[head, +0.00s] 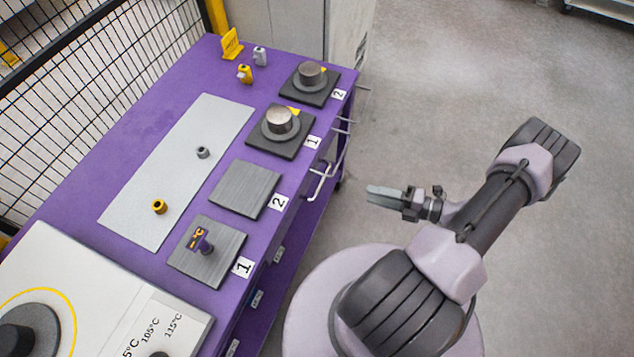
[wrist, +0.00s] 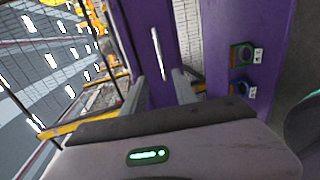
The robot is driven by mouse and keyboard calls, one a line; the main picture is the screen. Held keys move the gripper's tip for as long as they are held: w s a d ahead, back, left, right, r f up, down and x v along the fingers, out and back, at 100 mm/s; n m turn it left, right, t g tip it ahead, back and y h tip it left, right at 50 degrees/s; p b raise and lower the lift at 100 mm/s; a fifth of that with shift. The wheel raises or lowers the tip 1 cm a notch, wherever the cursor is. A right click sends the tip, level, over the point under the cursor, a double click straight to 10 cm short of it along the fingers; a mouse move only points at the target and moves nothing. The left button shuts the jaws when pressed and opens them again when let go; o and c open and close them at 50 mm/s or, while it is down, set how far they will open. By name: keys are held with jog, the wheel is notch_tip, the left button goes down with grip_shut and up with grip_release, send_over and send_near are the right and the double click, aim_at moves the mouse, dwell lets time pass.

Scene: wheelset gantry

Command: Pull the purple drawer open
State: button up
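The purple drawer's front is on the right side of the purple bench, seen steeply from above in the head view. A pale bar handle (head: 322,182) stands out from that side. In the wrist view a light vertical handle (wrist: 157,53) shows against a purple front (wrist: 146,22). My gripper (head: 368,194) is right of the handle in the head view, its fingers pointing left towards it, with a gap between. In the wrist view my gripper (wrist: 170,80) has its two grey fingers apart, with nothing held. The handle appears ahead of them, not gripped. The drawer's inside is hidden.
The bench top (head: 150,125) carries numbered dark plates, two with metal cylinders (head: 280,120), and a grey mat (head: 180,165). Other handles (head: 343,125) stick out farther along the same side. A mesh fence (head: 90,90) is behind the bench.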

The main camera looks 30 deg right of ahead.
aim_at(322, 180)
jog(key=b+x, duration=0.3)
jog(key=x, duration=1.4)
jog(key=shift+w+a+b, duration=0.1)
jog(key=shift+a+b, duration=0.05)
jog(key=shift+b, duration=0.25)
jog(key=shift+c, duration=0.4)
grip_shut()
